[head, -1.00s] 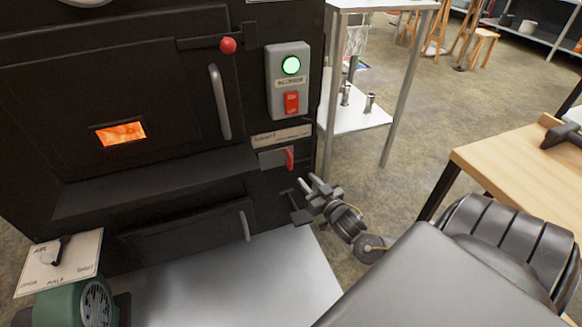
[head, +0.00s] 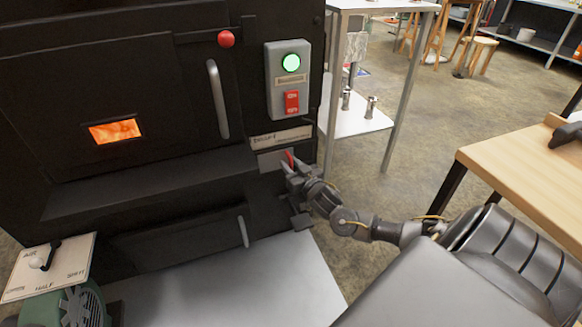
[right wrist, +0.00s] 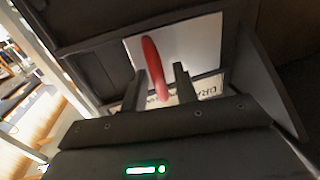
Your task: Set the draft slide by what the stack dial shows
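The draft slide is a red tab (head: 289,158) on a pale plate (head: 270,162) low on the right of the black evaporator front, under a label (head: 281,138) with small print. My right gripper (head: 289,170) is at the tab. In the right wrist view the red tab (right wrist: 155,68) reaches down between the two fingers (right wrist: 157,80), with a gap visible on each side, so the gripper is open around it. The stack dial cannot be made out in these frames. My left gripper is not in view.
A switch box (head: 288,80) with a lit green lamp and red rocker is above the slide. A door handle (head: 218,99) and glowing window (head: 115,131) are left. A lever plate (head: 48,266) is at lower left. A metal stand (head: 363,120) and wooden table (head: 530,170) are right.

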